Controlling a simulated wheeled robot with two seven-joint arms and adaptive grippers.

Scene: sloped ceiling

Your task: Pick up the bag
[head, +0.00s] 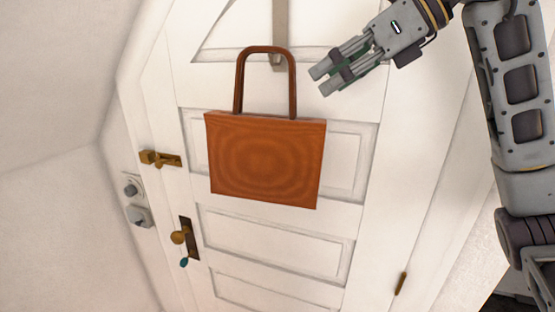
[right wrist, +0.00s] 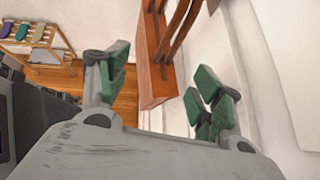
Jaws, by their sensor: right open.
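An orange-brown bag (head: 265,158) with a tall looped handle (head: 267,49) hangs upright from a metal hook (head: 279,60) on a white door. My right gripper (head: 320,81) is open and empty, to the right of the handle's upper part and apart from it in the head view. In the right wrist view, the bag (right wrist: 152,75) and its handle straps (right wrist: 178,35) appear beyond and between the open green-padded fingers (right wrist: 160,90). My left gripper is not in view.
The white door (head: 345,230) has a brass latch (head: 161,158) and a brass knob (head: 179,237) with a key on its left side. Wall switches (head: 137,215) are further left. A wooden rack (right wrist: 38,38) holding coloured shoes stands on the wood floor.

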